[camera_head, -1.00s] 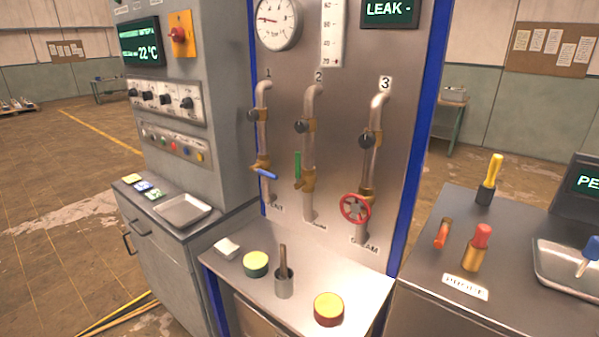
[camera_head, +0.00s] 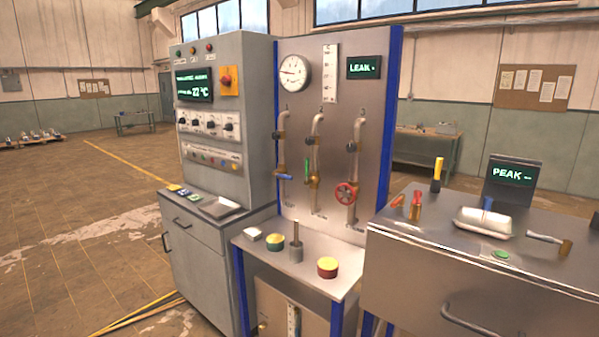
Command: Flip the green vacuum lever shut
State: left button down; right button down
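The green vacuum lever (camera_head: 307,170) is on the middle pipe (camera_head: 316,150) of the upright metal panel. It stands upright, in line with the pipe, just left of the brass valve body (camera_head: 314,182). A blue lever (camera_head: 284,177) on the left pipe lies crosswise, and a red handwheel (camera_head: 345,193) sits on the right pipe. Neither of my grippers shows in the head view.
Below the panel a metal shelf (camera_head: 305,272) holds a green-sided button (camera_head: 275,242), a grey holder (camera_head: 296,252) and a red-sided button (camera_head: 327,267). A grey control cabinet (camera_head: 225,140) stands left. A metal bench (camera_head: 470,262) with tools stands right. Floor at left is open.

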aim_at(307, 167)
jog(key=u, duration=0.35)
jog(key=i, duration=0.4)
jog(key=u, duration=1.35)
jog(key=i, duration=1.55)
jog(key=z, duration=0.05)
